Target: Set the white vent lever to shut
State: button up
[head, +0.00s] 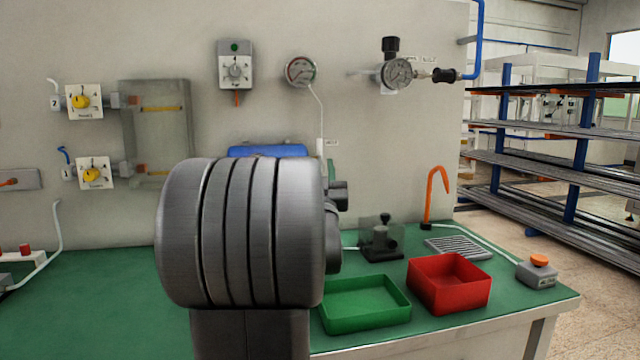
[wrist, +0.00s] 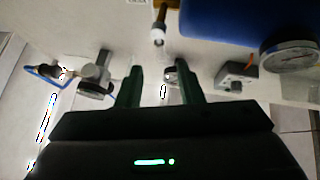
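In the wrist view, a brass fitting with a white end (wrist: 158,41) shows near the top, beside the blue body; it looks like the white vent lever, but its setting cannot be read. My gripper (wrist: 159,68) has its two dark green fingers apart with nothing between them, and the fitting appears beyond the fingertips, not touched. In the head view, a narrow white piece (head: 320,149) shows just above my arm, next to a small label; I cannot tell whether it is the lever.
Wall gauges (head: 301,71) (head: 397,73) and a switch box (head: 236,66) are above. Yellow-knob valves (head: 84,101) are at left.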

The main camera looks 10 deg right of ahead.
aim_at(319, 147)
jog(key=shift+v, duration=1.9)
jog(key=shift+w, duration=0.1)
jog(key=x, duration=1.3)
jog(key=shift+w+r, duration=0.2)
jog(key=shift+r, duration=0.15)
jog(key=shift+s, duration=0.1)
